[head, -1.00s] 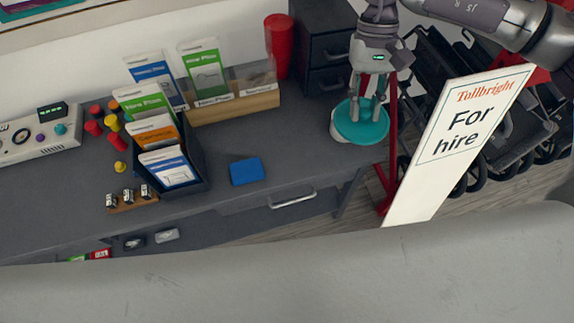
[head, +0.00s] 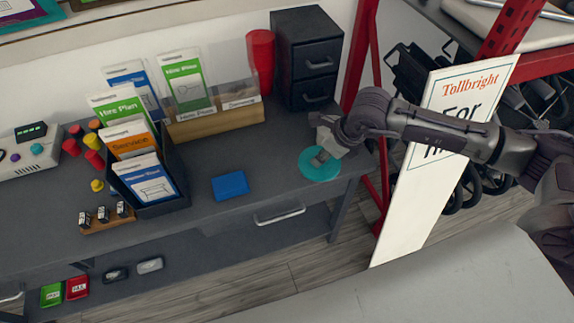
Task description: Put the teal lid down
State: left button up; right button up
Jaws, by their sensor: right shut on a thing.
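The teal lid (head: 308,169) is a flat round disc at the right end of the grey desk, lying level over the desk top near its front right corner. My right gripper (head: 320,157) comes in from the right and is shut on the lid from above. Its fingers are partly hidden by its own body. I cannot tell whether the lid touches the desk or is just above it. My left gripper is not in view.
The grey desk (head: 260,160) has a blue pad (head: 231,185), a leaflet box (head: 160,207) and a red cup (head: 261,62). A dark drawer unit (head: 307,58) stands behind the lid. A "For hire" sign (head: 408,215) stands right of the desk. Desk around the blue pad is clear.

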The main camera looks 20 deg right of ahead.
jog(key=shift+w+f, duration=0.2)
jog(key=shift+f, duration=0.1)
jog(key=shift+m, duration=0.3)
jog(key=w+a+f+b, duration=0.1)
jog(key=w+f+b, duration=0.1)
jog(key=w, duration=0.1)
jog(key=w+a+f+b, duration=0.2)
jog(key=w, duration=0.1)
jog(key=w+a+f+b, duration=0.2)
jog(key=w+f, duration=0.1)
jog(key=w, duration=0.1)
jog(key=shift+a, duration=0.15)
jog(key=shift+f+b, duration=1.3)
jog(key=shift+f, duration=0.55)
jog(key=shift+f, duration=0.1)
jog(key=o, duration=0.8)
jog(key=shift+o, duration=0.2)
